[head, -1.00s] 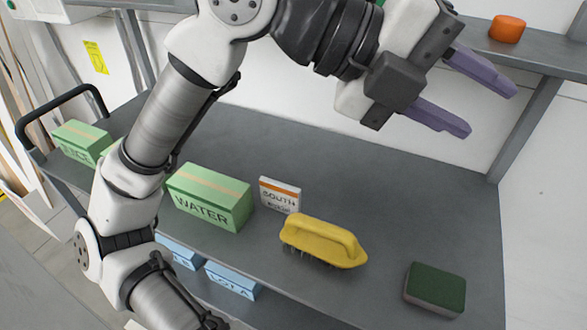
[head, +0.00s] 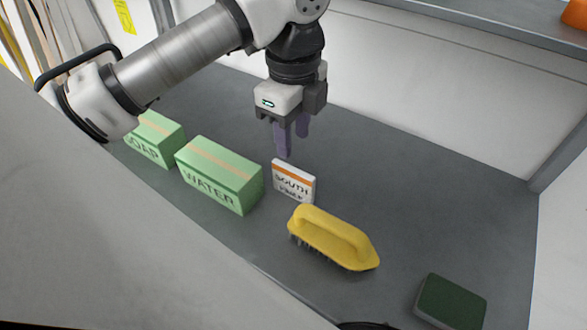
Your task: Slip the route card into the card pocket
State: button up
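The route card (head: 294,182) is a small white card with an orange stripe and the word SOUTH. It stands upright on the grey shelf, between the green WATER box and the yellow brush. My gripper (head: 292,148) points down just above and behind the card. Its purple fingers are apart from the card, with a gap visible between them, and nothing shows between them. No card pocket can be made out in this view.
The green WATER box (head: 219,174) stands left of the card, with the SOAP box (head: 155,139) beyond it. The yellow brush (head: 333,237) lies close in front, right of the card. A green sponge (head: 450,301) lies at lower right. The grey shelf (head: 430,190) is clear at right.

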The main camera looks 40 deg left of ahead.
notch_tip(320, 180, down, 7)
jog(key=shift+r+b, duration=0.15)
jog(key=shift+b, duration=0.85)
grip_shut()
